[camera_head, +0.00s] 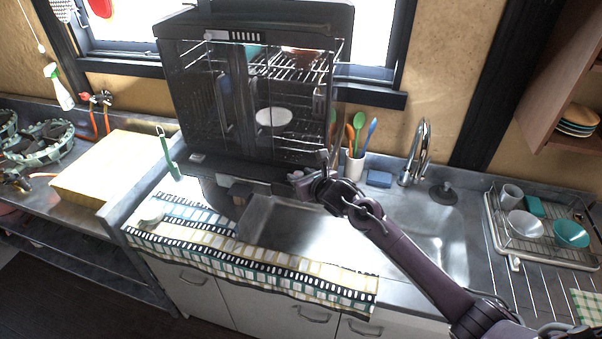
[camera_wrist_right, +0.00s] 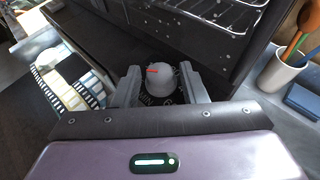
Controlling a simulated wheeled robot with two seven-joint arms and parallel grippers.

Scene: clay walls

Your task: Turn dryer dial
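The dryer (camera_head: 257,25) is a large dark cabinet with glass panels, standing on the counter at the back of the sink. Its dial (camera_wrist_right: 162,92) is a pale round knob with a red mark, low on the dryer's front in the right wrist view. My right gripper (camera_head: 297,181) is at the dryer's lower front edge. In the right wrist view its fingers (camera_wrist_right: 161,84) are apart, one on each side of the dial. I cannot tell whether they touch it. In the head view the dial is hidden by the gripper. My left gripper is not in view.
A sink (camera_head: 420,230) with a faucet (camera_head: 417,152) lies below my right arm. A utensil cup (camera_head: 354,166) and blue sponge (camera_head: 379,179) stand right of the dryer. A patterned cloth (camera_head: 250,256) covers the front counter edge. A dish rack (camera_head: 512,254) is at right.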

